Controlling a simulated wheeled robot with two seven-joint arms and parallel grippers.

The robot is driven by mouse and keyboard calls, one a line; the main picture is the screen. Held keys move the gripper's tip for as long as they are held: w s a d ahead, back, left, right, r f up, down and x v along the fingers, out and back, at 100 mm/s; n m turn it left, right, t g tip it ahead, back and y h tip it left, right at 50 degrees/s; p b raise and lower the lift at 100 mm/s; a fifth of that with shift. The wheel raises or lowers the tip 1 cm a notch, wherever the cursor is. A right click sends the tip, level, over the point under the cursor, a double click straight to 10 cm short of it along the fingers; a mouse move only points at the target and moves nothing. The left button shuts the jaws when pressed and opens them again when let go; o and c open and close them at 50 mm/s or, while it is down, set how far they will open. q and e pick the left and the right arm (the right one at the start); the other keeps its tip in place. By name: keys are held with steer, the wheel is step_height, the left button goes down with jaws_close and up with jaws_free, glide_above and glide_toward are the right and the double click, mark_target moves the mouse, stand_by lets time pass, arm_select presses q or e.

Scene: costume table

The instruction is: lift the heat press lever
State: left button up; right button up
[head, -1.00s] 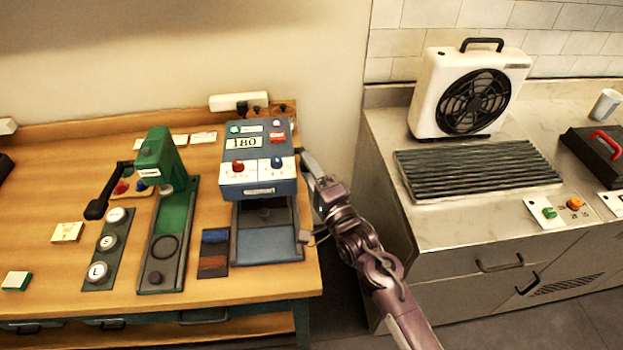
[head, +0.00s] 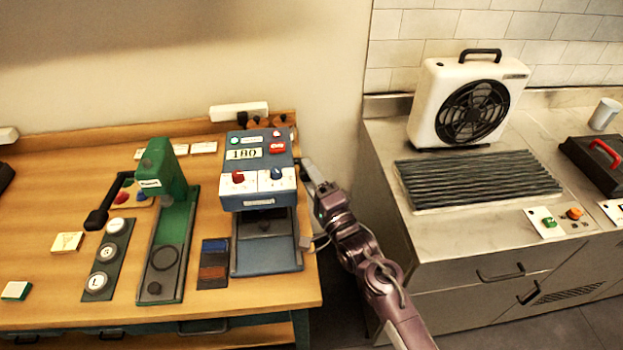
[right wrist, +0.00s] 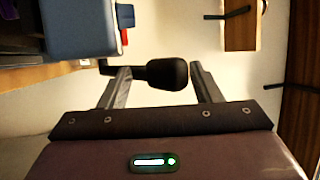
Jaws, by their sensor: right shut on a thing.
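The heat press (head: 258,180) is a blue machine with a display reading 180, at the right end of the wooden table. Its upper part stands above the dark lower plate (head: 266,255), with a gap between them. Its black lever handle (right wrist: 166,74) shows in the right wrist view, between the two fingers. My right gripper (head: 309,172) is at the right side of the press, shut on this handle. In the head view the handle is largely hidden by the gripper. My left gripper is not in view.
A green button press (head: 160,170) with a black handle and a strip of round dies (head: 108,255) stand to the left. Color swatches (head: 214,262) lie beside the heat press. A metal counter with a white fan (head: 430,105) is to the right, across a gap.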

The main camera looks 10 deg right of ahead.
steer(key=shift+w+r+t, duration=0.15)
steer(key=shift+r+t, duration=0.15)
steer(key=shift+r, duration=0.65)
steer(key=shift+f, duration=0.3)
arm_select(q)
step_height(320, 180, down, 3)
steer(key=b, duration=0.2)
steer(key=shift+b, duration=0.4)
arm_select(e)
steer(key=v, duration=0.8)
steer(key=shift+f, duration=0.45)
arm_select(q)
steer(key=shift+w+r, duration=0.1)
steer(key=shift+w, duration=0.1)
